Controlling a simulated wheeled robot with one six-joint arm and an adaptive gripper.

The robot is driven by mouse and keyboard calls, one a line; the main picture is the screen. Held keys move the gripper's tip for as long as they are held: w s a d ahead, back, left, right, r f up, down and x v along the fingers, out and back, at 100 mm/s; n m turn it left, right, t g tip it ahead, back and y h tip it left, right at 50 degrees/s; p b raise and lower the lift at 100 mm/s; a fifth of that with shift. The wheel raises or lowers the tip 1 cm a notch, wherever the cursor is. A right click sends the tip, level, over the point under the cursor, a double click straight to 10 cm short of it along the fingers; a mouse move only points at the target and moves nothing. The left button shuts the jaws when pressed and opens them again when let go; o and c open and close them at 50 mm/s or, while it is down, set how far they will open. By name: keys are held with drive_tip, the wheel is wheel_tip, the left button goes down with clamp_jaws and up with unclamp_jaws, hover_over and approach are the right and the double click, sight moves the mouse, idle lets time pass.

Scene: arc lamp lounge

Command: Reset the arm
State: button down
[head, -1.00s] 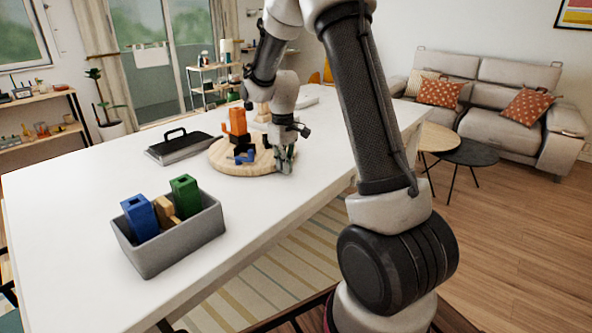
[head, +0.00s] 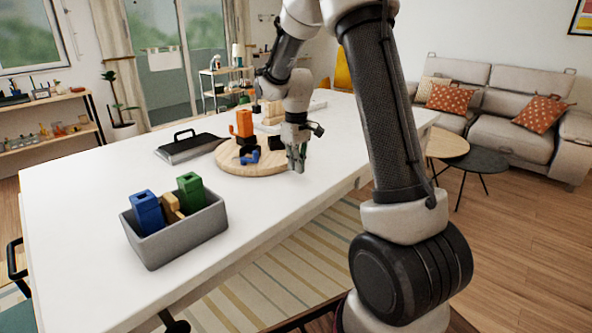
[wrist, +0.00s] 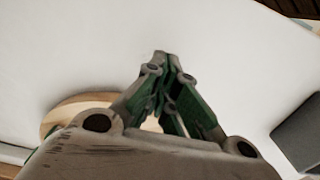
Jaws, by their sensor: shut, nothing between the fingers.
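My gripper (head: 297,162) points down over the white table, at the right edge of the round wooden board. Its fingers are shut and hold nothing; the closed fingers also show in the wrist view (wrist: 166,66). My arm reaches across the table's right side from the front. The wooden board (head: 232,168) carries an orange piece (head: 244,123), a blue piece (head: 249,157) and dark pieces; part of what stands there is hidden by my arm.
A grey bin (head: 180,242) at the table's front left holds a blue block (head: 147,213), a green block (head: 190,192) and a tan piece (head: 172,208). A black-handled lid (head: 190,147) lies behind. The white table's (head: 75,215) left side is clear.

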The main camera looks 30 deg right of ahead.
wheel_tip(320, 180, up, 8)
drive_tip(key=s+r+m+t, duration=0.2)
drive_tip(key=s+r, duration=0.2)
drive_tip(key=s, duration=1)
drive_tip(key=s+a+r+m+t, duration=0.1)
drive_tip(key=s+r, duration=0.3)
drive_tip(key=s, duration=1.1)
drive_tip(key=shift+s+m+t, duration=0.3)
drive_tip(key=shift+m+t, duration=0.2)
drive_tip(key=shift+t, duration=0.1)
drive_tip(key=shift+r, duration=0.1)
